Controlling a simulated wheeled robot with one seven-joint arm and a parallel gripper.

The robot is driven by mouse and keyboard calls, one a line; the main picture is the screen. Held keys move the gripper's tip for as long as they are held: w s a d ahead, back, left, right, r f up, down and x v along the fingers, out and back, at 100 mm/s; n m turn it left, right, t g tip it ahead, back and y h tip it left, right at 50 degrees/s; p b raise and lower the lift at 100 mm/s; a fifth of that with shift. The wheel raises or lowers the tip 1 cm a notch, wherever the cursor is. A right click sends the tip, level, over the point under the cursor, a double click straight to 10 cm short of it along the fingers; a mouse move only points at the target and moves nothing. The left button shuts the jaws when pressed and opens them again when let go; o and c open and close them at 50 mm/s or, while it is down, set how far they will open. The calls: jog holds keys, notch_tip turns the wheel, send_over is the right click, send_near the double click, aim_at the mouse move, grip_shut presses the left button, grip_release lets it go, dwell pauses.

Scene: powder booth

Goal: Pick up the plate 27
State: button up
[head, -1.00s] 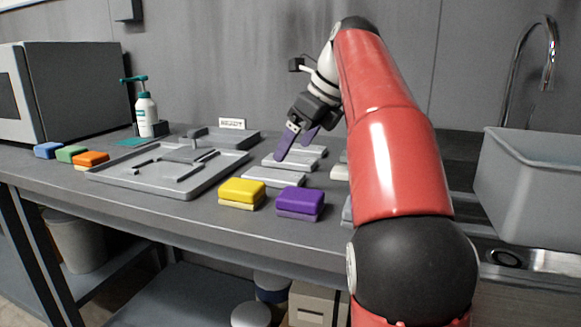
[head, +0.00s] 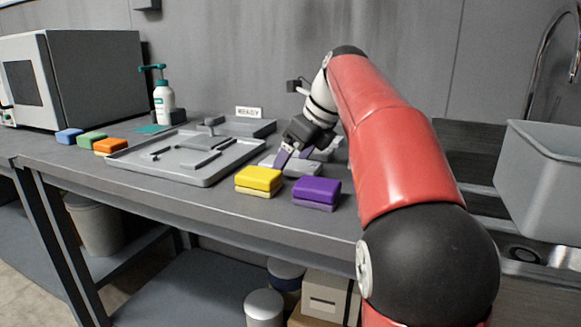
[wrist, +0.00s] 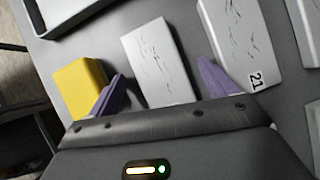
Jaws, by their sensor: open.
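Several pale grey-white plates lie on the bench. My gripper (head: 292,158) is low over them in the head view, its purple fingers spread and empty. In the wrist view one plate with dark scratch marks (wrist: 158,62) lies between the fingers of my gripper (wrist: 162,85). Its near end is hidden by my gripper, and no number shows on it. The right finger overlaps that plate's left edge in the picture. I cannot tell whether the fingers touch anything.
A yellow block (head: 259,180) and a purple block (head: 316,192) stand near the bench's front edge. A grey tray fixture (head: 190,174) lies to the left, with a READY sign (head: 249,112) behind. A grey bin (head: 550,185) is at the right.

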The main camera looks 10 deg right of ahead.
aim_at(294, 163)
jog(key=shift+f, duration=0.1)
jog(key=c, duration=1.5)
jog(key=shift+r, duration=5.1)
